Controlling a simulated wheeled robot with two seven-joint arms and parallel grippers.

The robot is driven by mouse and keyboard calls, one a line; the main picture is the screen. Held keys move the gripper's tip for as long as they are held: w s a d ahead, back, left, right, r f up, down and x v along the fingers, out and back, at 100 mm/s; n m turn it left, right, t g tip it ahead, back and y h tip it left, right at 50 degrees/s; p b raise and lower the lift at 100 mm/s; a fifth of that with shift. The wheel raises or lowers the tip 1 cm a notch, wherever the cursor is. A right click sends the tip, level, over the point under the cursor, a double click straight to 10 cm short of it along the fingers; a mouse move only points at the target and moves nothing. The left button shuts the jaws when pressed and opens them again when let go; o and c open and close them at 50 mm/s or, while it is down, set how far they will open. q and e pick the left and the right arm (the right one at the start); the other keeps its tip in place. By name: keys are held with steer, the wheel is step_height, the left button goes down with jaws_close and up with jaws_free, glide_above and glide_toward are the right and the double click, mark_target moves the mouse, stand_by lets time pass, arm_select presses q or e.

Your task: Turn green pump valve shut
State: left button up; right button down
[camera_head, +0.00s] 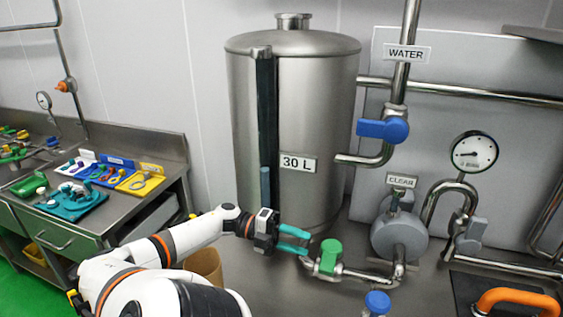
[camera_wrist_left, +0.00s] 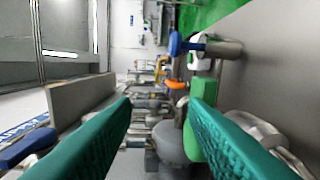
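The green pump valve (camera_head: 330,255) sits on the steel pipe low in front of the tank, left of the round grey pump (camera_head: 399,236). Its green handle stands upright in the head view. My left gripper (camera_head: 294,240) is just left of the valve, its two teal fingers spread and pointing at it. In the left wrist view the green handle (camera_wrist_left: 201,112) shows beyond the open fingers (camera_wrist_left: 160,130), close to the right finger, which hides part of it. I cannot tell whether they touch. My right gripper is not in view.
A large steel tank (camera_head: 295,130) marked 30 L stands behind my left gripper. A blue valve (camera_head: 383,129) is on the water pipe, and another blue knob (camera_head: 377,303) is at the front. An orange handle (camera_head: 518,300) lies front right. A gauge (camera_head: 474,153) stands right.

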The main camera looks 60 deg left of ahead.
arm_select(q)
steer(key=shift+f+v, duration=0.15)
steer(key=shift+v, duration=0.75)
steer(key=shift+f+v, duration=0.1)
steer(key=shift+v, duration=0.85)
